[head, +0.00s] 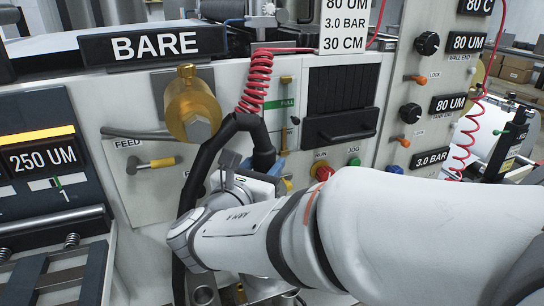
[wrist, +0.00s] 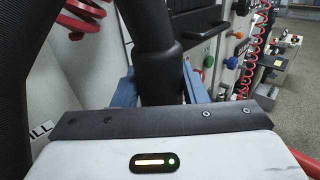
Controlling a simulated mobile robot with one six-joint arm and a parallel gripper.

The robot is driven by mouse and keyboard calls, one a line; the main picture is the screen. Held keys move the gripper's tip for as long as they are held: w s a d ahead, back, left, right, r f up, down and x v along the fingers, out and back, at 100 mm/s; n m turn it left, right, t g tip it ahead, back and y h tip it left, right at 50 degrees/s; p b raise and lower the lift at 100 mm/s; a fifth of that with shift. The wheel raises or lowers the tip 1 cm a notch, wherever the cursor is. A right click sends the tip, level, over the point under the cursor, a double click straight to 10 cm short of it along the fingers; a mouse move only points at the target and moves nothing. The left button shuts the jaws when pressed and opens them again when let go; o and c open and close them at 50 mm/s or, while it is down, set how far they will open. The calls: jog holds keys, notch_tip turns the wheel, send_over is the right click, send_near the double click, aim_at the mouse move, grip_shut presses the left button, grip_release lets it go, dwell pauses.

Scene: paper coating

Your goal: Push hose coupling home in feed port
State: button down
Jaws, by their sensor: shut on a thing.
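My gripper (wrist: 160,88) is shut on the black hose coupling (wrist: 157,70), with a blue finger on each side in the wrist view. In the head view the coupling (head: 263,158) is the thick lower end of a black hose (head: 213,143), which arches up and over to the left. My gripper (head: 272,170) there is partly hidden by my arm. A brass fitting (head: 193,105) with a hex end sticks out of the panel near the FEED label, left of and above my gripper and apart from it. I cannot tell if it is the feed port. The coupling's mouth is hidden.
A red coiled line (head: 257,82) hangs just above the hose arch. A lever (head: 140,133) and a yellow-headed handle (head: 153,164) lie left of the hose. Red (head: 324,173) and green (head: 354,161) buttons are right of my gripper. A black slotted box (head: 342,100) stands above them.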

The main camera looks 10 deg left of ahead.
jog(key=shift+f+b, duration=1.35)
jog(key=shift+f, duration=0.6)
jog(key=c, duration=0.8)
grip_release()
jog(key=shift+s, duration=0.1)
jog(key=v, duration=0.7)
jog(key=shift+s+p, duration=0.35)
jog(key=shift+p, duration=0.1)
jog(key=shift+a, duration=0.1)
